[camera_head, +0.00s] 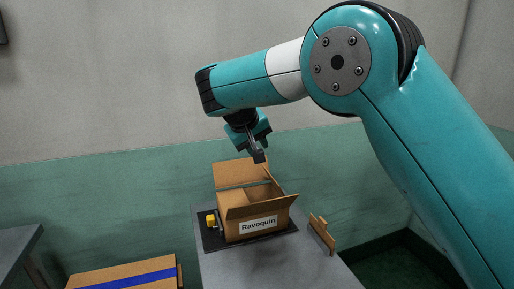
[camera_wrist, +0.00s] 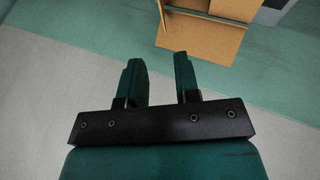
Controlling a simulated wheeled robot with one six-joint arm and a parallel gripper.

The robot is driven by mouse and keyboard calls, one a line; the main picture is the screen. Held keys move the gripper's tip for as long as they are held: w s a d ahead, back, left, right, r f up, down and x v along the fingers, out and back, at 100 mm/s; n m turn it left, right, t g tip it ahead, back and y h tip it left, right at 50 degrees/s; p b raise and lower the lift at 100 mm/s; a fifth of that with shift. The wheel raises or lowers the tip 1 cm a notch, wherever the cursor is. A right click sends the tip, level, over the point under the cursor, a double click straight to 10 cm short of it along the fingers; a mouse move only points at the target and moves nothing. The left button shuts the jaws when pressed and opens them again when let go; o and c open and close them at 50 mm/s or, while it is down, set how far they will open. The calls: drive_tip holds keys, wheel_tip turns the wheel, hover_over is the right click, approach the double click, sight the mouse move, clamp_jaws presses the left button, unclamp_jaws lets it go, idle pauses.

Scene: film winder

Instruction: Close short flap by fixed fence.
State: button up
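An open cardboard box (camera_head: 246,231) labelled "Ravoquin" stands on a dark mat on the grey table. The left short flap is not clear. Part of the cardboard shows at the top of the wrist view (camera_wrist: 205,38). My gripper (camera_head: 259,154) is above the back of the box. In the wrist view my gripper (camera_wrist: 161,65) has its fingers apart with nothing between them. I cannot tell which part is the fixed fence.
A yellow block (camera_head: 211,221) sits on the dark mat (camera_head: 212,243) left of the box. A brown upright piece (camera_head: 322,232) stands to the right on the table (camera_head: 280,268). A blue-striped carton (camera_head: 125,276) is at lower left. The table front is clear.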

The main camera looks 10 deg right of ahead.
drive_tip(key=shift+w+d, duration=0.25)
clamp_jaws()
drive_tip(key=w+d+g+y+p, duration=0.1)
drive_tip(key=w+d+y+p, duration=0.15)
drive_tip(key=d+y, duration=0.4)
drive_tip(key=w+d+g+y+p, duration=0.1)
drive_tip(key=w+d+y+p, duration=0.2)
drive_tip(key=d, duration=0.6)
drive_tip(key=a+f+p, duration=0.1)
drive_tip(key=a+f, duration=0.1)
drive_tip(key=f, duration=0.1)
drive_tip(key=a+f+p, duration=0.2)
drive_tip(key=f, duration=0.1)
drive_tip(key=w+a+f+p, duration=0.1)
drive_tip(key=a+f, duration=0.2)
drive_tip(key=f, duration=0.1)
drive_tip(key=shift+a+f+p, duration=0.1)
drive_tip(key=shift+p, duration=0.3)
drive_tip(key=shift+a+f+h, duration=0.25)
drive_tip(key=shift+a+f, duration=0.15)
